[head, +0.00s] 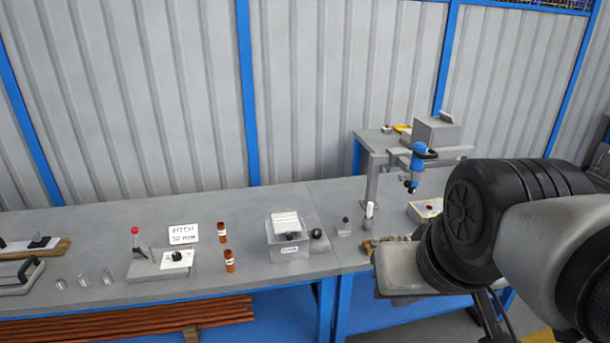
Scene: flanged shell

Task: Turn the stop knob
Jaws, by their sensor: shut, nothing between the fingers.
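A small black knob (177,256) sits on a white plate on top of a grey fixture (146,268) at the left of the bench; I take it for the stop knob. A red-balled lever (135,238) stands at the fixture's back left. My gripper (385,283) is at the right, over the bench's front edge, well apart from the knob. It is shut and empty; its fingertips are hard to make out.
Small clear cups (83,280) are left of the fixture.

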